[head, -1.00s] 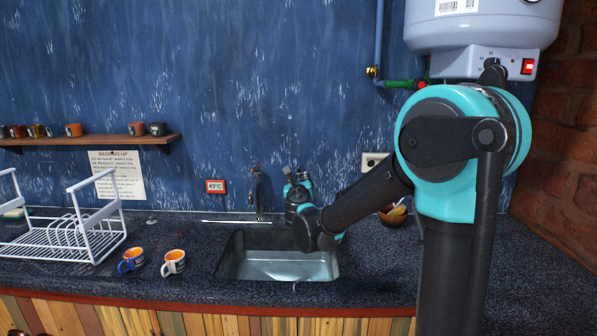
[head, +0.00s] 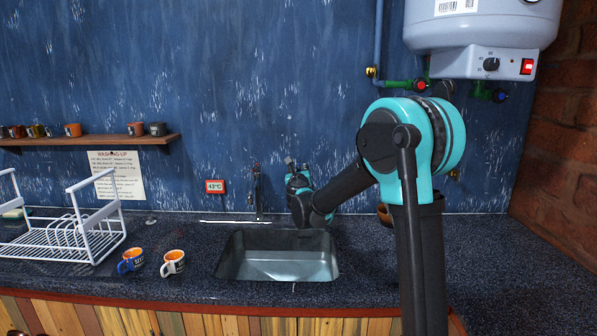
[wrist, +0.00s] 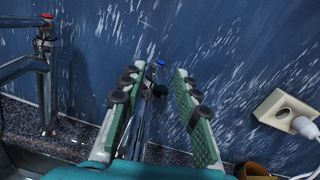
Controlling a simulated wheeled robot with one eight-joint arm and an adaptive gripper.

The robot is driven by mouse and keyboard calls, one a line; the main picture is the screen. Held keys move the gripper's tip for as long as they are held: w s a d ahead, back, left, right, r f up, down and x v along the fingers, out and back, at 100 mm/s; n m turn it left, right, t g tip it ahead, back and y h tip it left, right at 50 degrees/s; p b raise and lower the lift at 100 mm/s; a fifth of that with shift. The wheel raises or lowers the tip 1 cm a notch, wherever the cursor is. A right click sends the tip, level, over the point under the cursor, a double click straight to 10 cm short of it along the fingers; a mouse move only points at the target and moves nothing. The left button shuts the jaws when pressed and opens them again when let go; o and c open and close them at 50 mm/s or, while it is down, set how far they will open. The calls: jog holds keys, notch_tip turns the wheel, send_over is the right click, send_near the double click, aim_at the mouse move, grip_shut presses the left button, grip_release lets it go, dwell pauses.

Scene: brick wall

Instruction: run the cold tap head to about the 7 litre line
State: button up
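In the wrist view the blue-topped cold tap head (wrist: 160,61) shows between the fingertips of my gripper (wrist: 160,74). My gripper is open, one finger on each side of it; I cannot tell whether either touches. The red-topped hot tap head (wrist: 46,16) stands to the left, and it shows in the head view (head: 257,167) too. In the head view my gripper (head: 297,164) is at the back of the sink, and the cold head is not distinguishable there. The steel sink (head: 224,261) is below and in front. I cannot make out litre lines.
A blue mug (head: 131,261) and a white mug (head: 173,263) stand left of the sink, near the dish rack (head: 75,240). A socket with a plug (wrist: 283,110) is right of my gripper. The water heater (head: 480,25) hangs above right. The right counter is mostly clear.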

grip_shut()
jog(key=shift+w+d+n+g+y, duration=0.15)
jog(key=shift+d+n+g+y, duration=0.3)
jog(key=shift+n+y, duration=0.6)
jog(key=shift+w+d+n+g+y, duration=0.15)
jog(key=shift+d+n+y, duration=0.45)
jog(key=shift+y, duration=0.9)
jog(key=shift+w+d+n+g+y, duration=0.1)
jog(key=shift+d+n+g+y, duration=0.35)
jog(key=shift+n+y, duration=0.6)
jog(key=shift+o, duration=0.5)
grip_release()
jog(key=shift+s, duration=0.1)
